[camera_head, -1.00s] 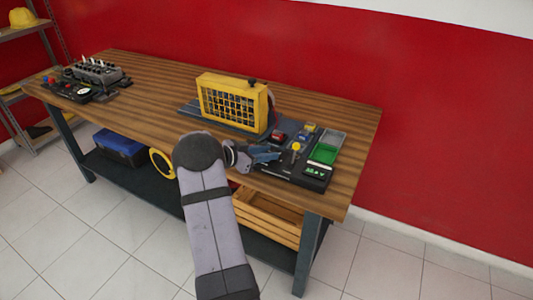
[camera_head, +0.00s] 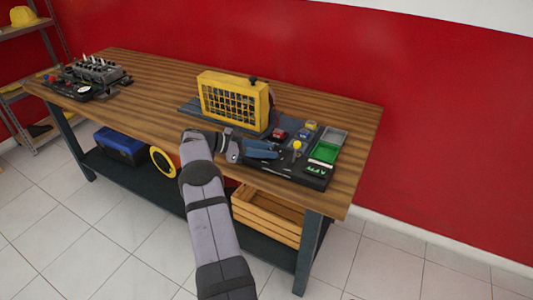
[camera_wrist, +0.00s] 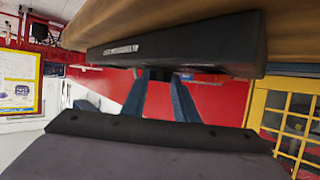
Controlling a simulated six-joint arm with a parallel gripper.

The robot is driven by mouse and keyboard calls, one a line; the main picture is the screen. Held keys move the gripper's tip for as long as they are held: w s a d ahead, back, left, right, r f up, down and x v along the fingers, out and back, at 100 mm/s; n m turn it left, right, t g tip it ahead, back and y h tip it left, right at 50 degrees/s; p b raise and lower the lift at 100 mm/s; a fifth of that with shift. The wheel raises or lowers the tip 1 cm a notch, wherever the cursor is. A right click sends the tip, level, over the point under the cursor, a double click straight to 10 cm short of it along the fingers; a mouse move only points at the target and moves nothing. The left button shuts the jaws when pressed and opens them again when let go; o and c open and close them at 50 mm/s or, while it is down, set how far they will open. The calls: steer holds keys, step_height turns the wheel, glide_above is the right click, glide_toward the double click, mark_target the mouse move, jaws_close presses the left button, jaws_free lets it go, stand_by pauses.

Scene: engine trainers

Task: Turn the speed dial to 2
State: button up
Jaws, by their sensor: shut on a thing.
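The black trainer panel (camera_head: 312,183) lies near the right end of the workbench, and its front edge with white lettering (camera_wrist: 122,49) crosses the wrist view. My gripper (camera_head: 277,154) reaches in from the left, low over the panel's front left part. In the wrist view, its blue fingers (camera_wrist: 160,80) converge at the panel. They are shut on what I take to be the speed dial, which is mostly hidden by the fingers and panel edge. No dial marking is readable. A small green display (camera_head: 316,170) is lit at the panel's right corner, too small to read.
A yellow caged unit (camera_head: 234,100) stands close behind the gripper. A red part (camera_head: 279,134), a yellow knob (camera_head: 297,145) and a green tray (camera_head: 325,151) sit on the panel. Another trainer (camera_head: 95,72) stands at the bench's far left.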

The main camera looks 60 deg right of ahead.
steer(key=shift+f, duration=0.15)
steer(key=o, duration=1.1)
steer(key=shift+c, duration=0.2)
steer(key=shift+w+a, duration=0.1)
steer(key=shift+w, duration=0.05)
steer(key=shift+b+v, duration=0.9)
steer(key=shift+v, duration=2.65)
